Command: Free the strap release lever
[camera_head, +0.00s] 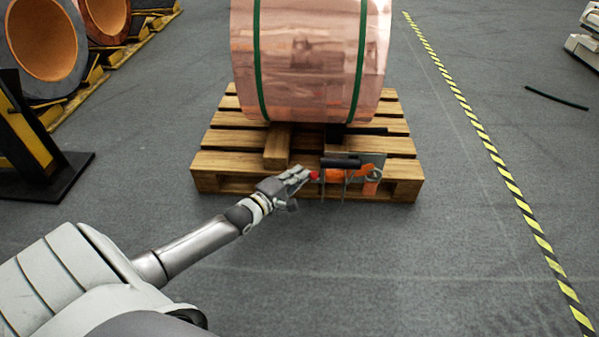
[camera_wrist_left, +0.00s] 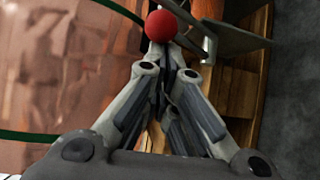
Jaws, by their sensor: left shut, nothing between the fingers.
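The strap release mechanism sits at the front of the pallet. A red ball knob (camera_head: 314,175), an orange part (camera_head: 366,170), a black bar (camera_head: 341,162) on thin metal posts and a grey plate (camera_head: 374,158) show there. I cannot tell which part is the release lever. My left gripper (camera_head: 303,174) is shut and empty, just left of the red knob. In the left wrist view the red knob (camera_wrist_left: 161,25) stands right at the tips of my closed fingers (camera_wrist_left: 163,46). I cannot tell whether they touch. My right gripper is out of view.
A copper foil roll (camera_head: 310,55) with two green straps (camera_head: 359,60) rests on the wooden pallet (camera_head: 232,165). A yellow and black post (camera_head: 22,130) stands left. A striped floor line (camera_head: 480,130) runs along the right. The floor in front is clear.

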